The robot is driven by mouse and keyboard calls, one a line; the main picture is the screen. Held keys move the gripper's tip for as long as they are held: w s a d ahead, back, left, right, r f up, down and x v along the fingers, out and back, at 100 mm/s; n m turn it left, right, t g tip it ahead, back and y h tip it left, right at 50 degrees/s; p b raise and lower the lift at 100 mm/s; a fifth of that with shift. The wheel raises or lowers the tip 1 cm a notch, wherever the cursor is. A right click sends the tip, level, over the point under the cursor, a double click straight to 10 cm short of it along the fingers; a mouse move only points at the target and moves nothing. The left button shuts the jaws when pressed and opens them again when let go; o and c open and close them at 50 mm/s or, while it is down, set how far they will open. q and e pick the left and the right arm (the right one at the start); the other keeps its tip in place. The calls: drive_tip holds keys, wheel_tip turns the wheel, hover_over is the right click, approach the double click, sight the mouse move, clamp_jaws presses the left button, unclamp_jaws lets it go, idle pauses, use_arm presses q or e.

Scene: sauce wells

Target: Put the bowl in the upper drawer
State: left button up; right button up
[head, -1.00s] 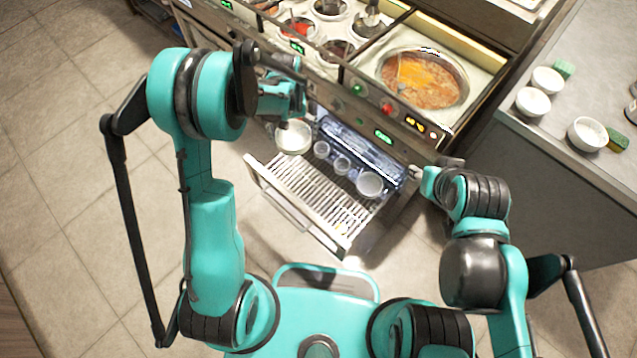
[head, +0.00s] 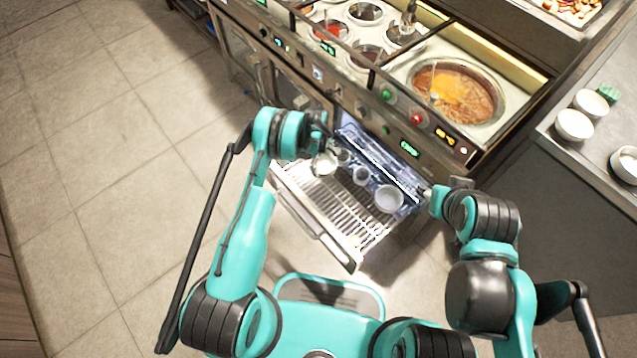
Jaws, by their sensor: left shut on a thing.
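My left gripper (head: 322,146) is shut on a small white bowl (head: 323,165). It holds the bowl at the back left of the pulled-out drawer (head: 318,232), which has a slatted metal rack. I cannot tell whether the bowl touches the rack.
The counter above the drawer has sauce wells and a large round pot of orange-brown soup (head: 455,93). On the right, a grey counter (head: 590,160) carries several white bowls (head: 574,125) and a green sponge (head: 608,93). The tiled floor at left is clear.

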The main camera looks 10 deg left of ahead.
use_arm(q)
drive_tip(key=s+a+f, duration=0.1)
drive_tip(key=a, duration=0.1)
drive_tip(key=s+a+f+b, duration=0.1)
drive_tip(key=a+f, duration=0.1)
drive_tip(key=s+a+f+b, duration=0.1)
drive_tip(key=a, duration=0.1)
drive_tip(key=shift+s+a+f, duration=0.15)
drive_tip(key=shift+s+f, duration=0.1)
drive_tip(key=shift+s, duration=0.1)
wheel_tip(320, 180, down, 4)
drive_tip(key=shift+f+b, duration=0.1)
drive_tip(key=shift+b, duration=1)
drive_tip(key=o, duration=1)
